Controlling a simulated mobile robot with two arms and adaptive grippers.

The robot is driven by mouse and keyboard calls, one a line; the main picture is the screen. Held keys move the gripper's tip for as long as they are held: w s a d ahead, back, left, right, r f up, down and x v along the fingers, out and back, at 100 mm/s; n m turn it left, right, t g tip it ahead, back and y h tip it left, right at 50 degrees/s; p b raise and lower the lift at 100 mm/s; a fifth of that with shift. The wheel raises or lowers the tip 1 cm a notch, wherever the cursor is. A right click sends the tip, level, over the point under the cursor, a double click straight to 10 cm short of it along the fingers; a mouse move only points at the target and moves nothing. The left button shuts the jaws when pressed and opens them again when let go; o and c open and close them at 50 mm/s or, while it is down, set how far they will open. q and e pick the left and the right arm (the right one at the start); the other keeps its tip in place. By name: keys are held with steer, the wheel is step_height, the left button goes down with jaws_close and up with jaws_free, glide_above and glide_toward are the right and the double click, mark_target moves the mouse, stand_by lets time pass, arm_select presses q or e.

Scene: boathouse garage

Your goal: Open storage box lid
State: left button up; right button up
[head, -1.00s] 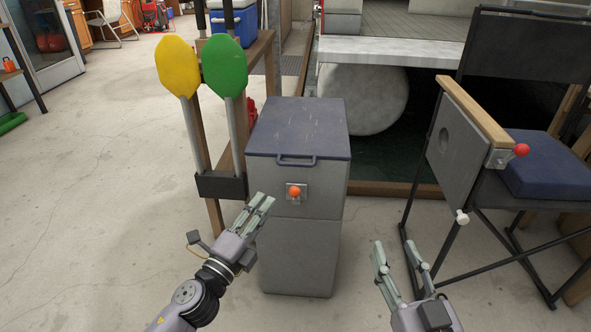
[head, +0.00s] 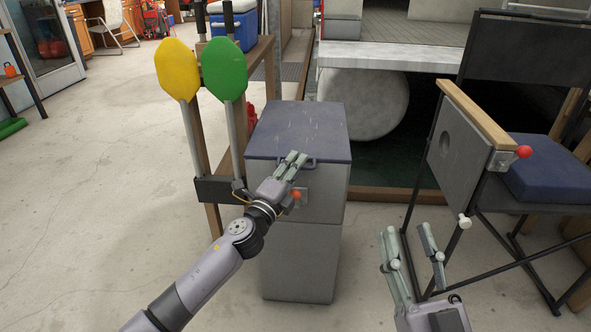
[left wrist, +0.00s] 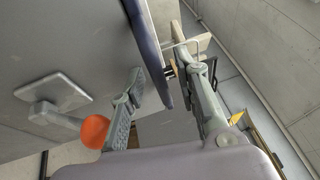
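The grey storage box (head: 300,260) stands upright in the middle of the head view, its dark blue lid (head: 298,128) closed. A bar handle (head: 312,162) sits at the lid's front edge, partly hidden by my left gripper. My left gripper (head: 292,158) is at that edge, above the orange knob (head: 297,195). In the left wrist view its fingers are apart, with the lid edge (left wrist: 150,50) between them; I cannot tell whether they touch it. The knob (left wrist: 95,131) is beside one finger. My right gripper (head: 408,232) is open and empty, right of the box.
A yellow paddle (head: 178,70) and a green paddle (head: 224,68) stand in a wooden rack close left of the box. A folding chair (head: 490,130) with a blue seat stands at the right. Concrete floor (head: 90,200) is clear on the left.

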arm_select(q)
steer(key=shift+c, duration=0.6)
jaws_close()
stand_by(0.4)
